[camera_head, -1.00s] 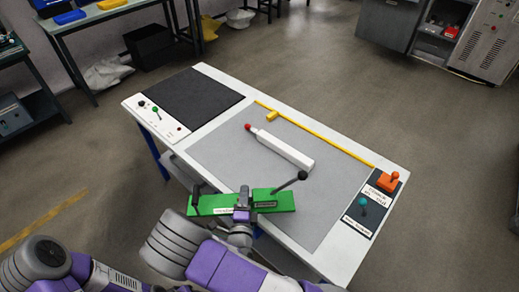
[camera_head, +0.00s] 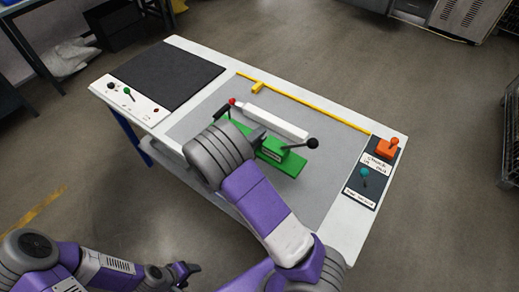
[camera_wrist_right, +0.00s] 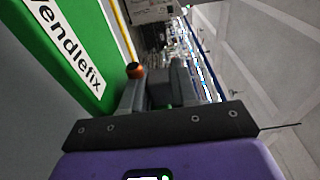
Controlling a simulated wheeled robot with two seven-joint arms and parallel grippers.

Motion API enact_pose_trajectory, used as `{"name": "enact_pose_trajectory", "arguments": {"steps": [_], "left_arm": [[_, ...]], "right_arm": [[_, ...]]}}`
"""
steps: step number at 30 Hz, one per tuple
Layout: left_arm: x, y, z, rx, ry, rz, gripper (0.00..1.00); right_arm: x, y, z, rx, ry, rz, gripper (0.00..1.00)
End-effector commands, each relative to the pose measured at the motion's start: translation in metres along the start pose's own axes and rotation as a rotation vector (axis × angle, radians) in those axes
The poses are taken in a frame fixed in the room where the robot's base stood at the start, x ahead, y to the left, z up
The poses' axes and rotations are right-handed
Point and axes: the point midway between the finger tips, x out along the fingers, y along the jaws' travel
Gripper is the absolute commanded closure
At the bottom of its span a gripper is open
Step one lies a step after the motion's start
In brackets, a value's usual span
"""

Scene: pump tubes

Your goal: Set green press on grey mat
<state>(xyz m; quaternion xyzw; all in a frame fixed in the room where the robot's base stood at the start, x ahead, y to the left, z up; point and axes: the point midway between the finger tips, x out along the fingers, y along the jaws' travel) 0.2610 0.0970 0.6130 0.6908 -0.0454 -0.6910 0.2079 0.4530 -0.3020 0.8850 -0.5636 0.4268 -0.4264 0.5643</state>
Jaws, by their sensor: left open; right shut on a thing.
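The green press (camera_head: 290,160) has a black ball-ended lever (camera_head: 312,143) at its right and a black handle at its left. It is over the grey mat (camera_head: 315,190); whether it touches the mat I cannot tell. My right arm hides its middle and left part in the head view. My right gripper (camera_wrist_right: 158,85) is shut on the press, with its hold mostly hidden. The press's green side and label fill the upper left of the right wrist view (camera_wrist_right: 75,55). My left gripper (camera_head: 177,273) is open and empty, low in front of the table.
A yellow strip (camera_head: 305,103) runs along the back. A black mat (camera_head: 165,72) is at the left. An orange switch (camera_head: 388,147) and teal knob (camera_head: 365,172) are at the right.

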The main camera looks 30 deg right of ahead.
Motion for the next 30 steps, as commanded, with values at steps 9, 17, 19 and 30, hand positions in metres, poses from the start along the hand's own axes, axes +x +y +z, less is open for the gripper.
{"name": "enact_pose_trajectory", "arguments": {"steps": [9,17,19,30], "left_arm": [[0.018,-0.007,-0.001,0.0,0.0,0.0,0.4],[0.036,-0.013,-0.002,0.0,0.001,0.0,0.4],[0.039,-0.015,-0.002,0.0,0.001,0.0,0.4],[0.037,-0.014,-0.002,0.0,0.0,0.0,0.4]], "right_arm": [[0.0,0.039,0.001,0.0,-0.003,-0.006,1.0],[0.0,0.077,0.001,-0.001,-0.004,-0.006,1.0],[0.0,0.084,0.0,0.0,-0.004,-0.006,1.0],[0.0,0.085,0.001,0.001,-0.005,-0.006,1.0]]}}
